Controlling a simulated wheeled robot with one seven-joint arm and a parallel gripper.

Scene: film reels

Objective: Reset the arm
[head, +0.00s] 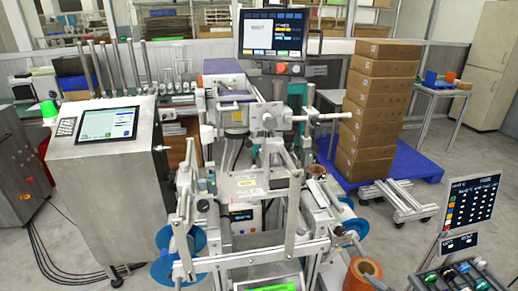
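No part of my arm or gripper can be made out in the head view. A large metal machine (245,184) with rollers and brackets fills the middle. A blue reel disc (165,272) sits low on its left side, and another blue reel disc (352,229) sits on its right side. An orange-brown film roll (364,278) stands at the bottom edge, right of centre, partly cut off by the frame.
A monitor (272,34) tops the machine. A steel cabinet with a touchscreen (108,124) stands left. Stacked cartons (377,105) rest on a blue pallet (415,162) behind right. A control panel (470,205) stands front right. Grey floor (400,240) shows between.

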